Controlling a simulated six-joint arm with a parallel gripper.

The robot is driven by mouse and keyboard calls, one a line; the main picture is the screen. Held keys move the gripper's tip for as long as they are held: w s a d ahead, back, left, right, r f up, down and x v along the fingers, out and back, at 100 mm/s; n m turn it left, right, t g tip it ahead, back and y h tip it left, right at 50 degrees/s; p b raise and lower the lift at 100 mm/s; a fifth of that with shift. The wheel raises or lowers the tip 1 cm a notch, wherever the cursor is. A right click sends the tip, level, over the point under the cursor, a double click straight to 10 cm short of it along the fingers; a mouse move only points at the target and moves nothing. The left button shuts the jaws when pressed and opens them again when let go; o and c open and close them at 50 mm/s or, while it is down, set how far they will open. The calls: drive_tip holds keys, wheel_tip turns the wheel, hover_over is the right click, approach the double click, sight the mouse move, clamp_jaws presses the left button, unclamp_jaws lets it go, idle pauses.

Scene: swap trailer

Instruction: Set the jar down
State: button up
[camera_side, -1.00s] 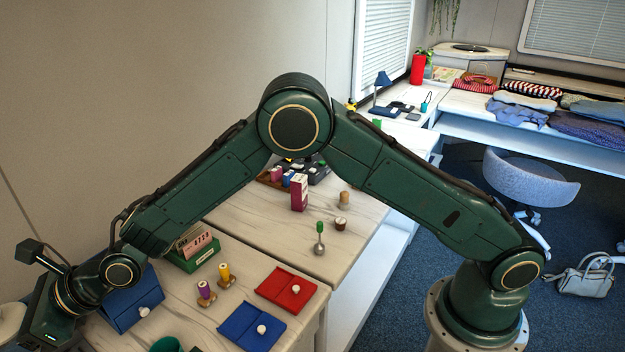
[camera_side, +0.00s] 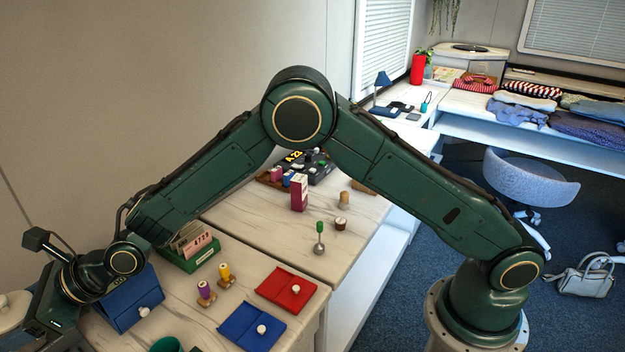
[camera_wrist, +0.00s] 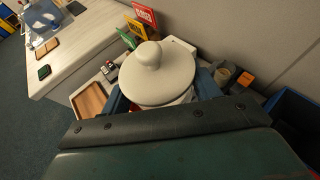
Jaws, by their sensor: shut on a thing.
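The jar (camera_wrist: 165,75) is pale cream with a round knobbed lid. It fills the middle of the wrist view, seen from above, and its lid hides most of its body. My gripper (camera_wrist: 163,92) is shut on it, with a blue finger on each side below the lid. In the side view the jar (camera_side: 12,312) shows only in part at the left edge, beside my gripper (camera_side: 38,318). Its base is hidden, so I cannot tell whether it touches a surface.
In the wrist view a wooden tray (camera_wrist: 88,102) lies left of the jar, and upright coloured signs (camera_wrist: 144,14) stand behind it. A dark blue bin (camera_wrist: 292,115) is at the right. A blue box (camera_side: 133,303) and two spools (camera_side: 205,291) stand nearby in the side view.

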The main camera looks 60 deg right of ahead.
drive_tip(key=w+d+f+m+t+h, duration=0.1)
drive_tip(key=w+d, duration=0.2)
drive_tip(key=d, duration=1.4)
drive_tip(key=w+d+f+m+t+h, duration=0.1)
drive_tip(key=w+d, duration=0.2)
drive_tip(key=d, duration=1.3)
drive_tip(key=s+d+r, duration=0.1)
drive_tip(key=s+d, duration=0.3)
drive_tip(key=d, duration=0.5)
drive_tip(key=s+d+m+t+h, duration=0.1)
drive_tip(key=s+d, duration=0.3)
drive_tip(key=d, duration=0.6)
drive_tip(key=s+d+r+m, duration=0.1)
drive_tip(key=s+d, duration=0.4)
drive_tip(key=d, duration=0.4)
drive_tip(key=shift+d+r+t+h, duration=0.25)
drive_tip(key=shift+r+t+h, duration=0.05)
drive_tip(key=shift+t, duration=0.1)
drive_tip(key=shift+f, duration=0.1)
wheel_tip(320, 180, down, 16)
drive_tip(key=shift+f, duration=0.1)
drive_tip(key=shift+f, duration=1.8)
